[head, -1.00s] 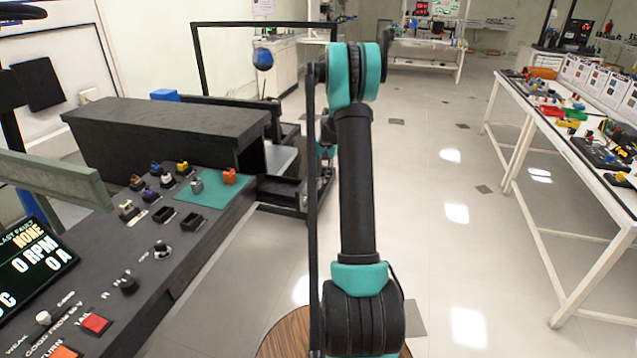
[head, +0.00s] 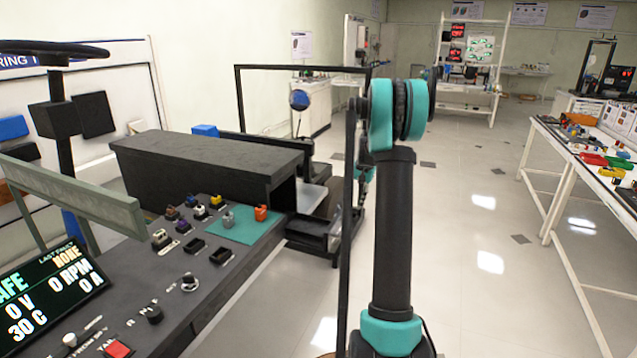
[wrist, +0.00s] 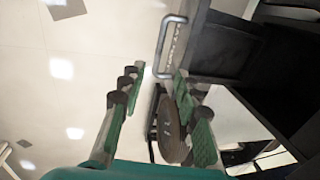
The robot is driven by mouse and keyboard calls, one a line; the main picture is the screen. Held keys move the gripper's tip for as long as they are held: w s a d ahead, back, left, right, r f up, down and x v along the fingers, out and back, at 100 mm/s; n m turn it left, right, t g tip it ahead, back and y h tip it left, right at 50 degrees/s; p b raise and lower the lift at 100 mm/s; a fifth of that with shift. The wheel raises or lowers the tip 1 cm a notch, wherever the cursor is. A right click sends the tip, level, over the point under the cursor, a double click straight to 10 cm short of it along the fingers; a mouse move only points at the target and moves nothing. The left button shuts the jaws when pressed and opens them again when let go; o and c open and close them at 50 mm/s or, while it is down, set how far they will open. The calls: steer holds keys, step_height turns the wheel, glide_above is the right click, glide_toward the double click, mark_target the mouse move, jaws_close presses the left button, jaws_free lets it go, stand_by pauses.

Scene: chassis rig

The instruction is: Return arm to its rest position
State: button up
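My arm, teal and black, stands upright at the right of centre in the head view, with its bent joint (head: 402,112) at the top. The head view does not show my gripper clearly; the arm covers much of the area behind it. In the wrist view my gripper (wrist: 158,115) has its two green-padded fingers spread apart. A brown round disc shows between them, close to the right finger; no held object can be made out.
The dark console (head: 170,262) with knobs, a green mat (head: 242,229) and a display (head: 48,290) stands at left. A black box cover (head: 205,160) and a thin black frame (head: 300,68) lie beyond it. A white bench (head: 590,160) is at right. Open floor (head: 480,220) lies between.

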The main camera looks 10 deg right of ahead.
steer(key=s+a+r+n+t+h, duration=0.1)
steer(key=s+a+r+n, duration=0.1)
steer(key=s+a, duration=0.55)
steer(key=s+a+r+n, duration=0.1)
steer(key=s+a, duration=0.3)
steer(key=s, duration=0.6)
steer(key=s+a+f+n+t, duration=0.1)
steer(key=s+a+f+n, duration=0.1)
steer(key=s, duration=0.9)
steer(key=s+a+f+n+t, duration=0.1)
steer(key=s+a+f, duration=0.3)
steer(key=s, duration=0.7)
steer(key=shift+s+f+n+h, duration=0.3)
steer(key=shift+n+h, duration=0.1)
steer(key=shift+n, duration=0.3)
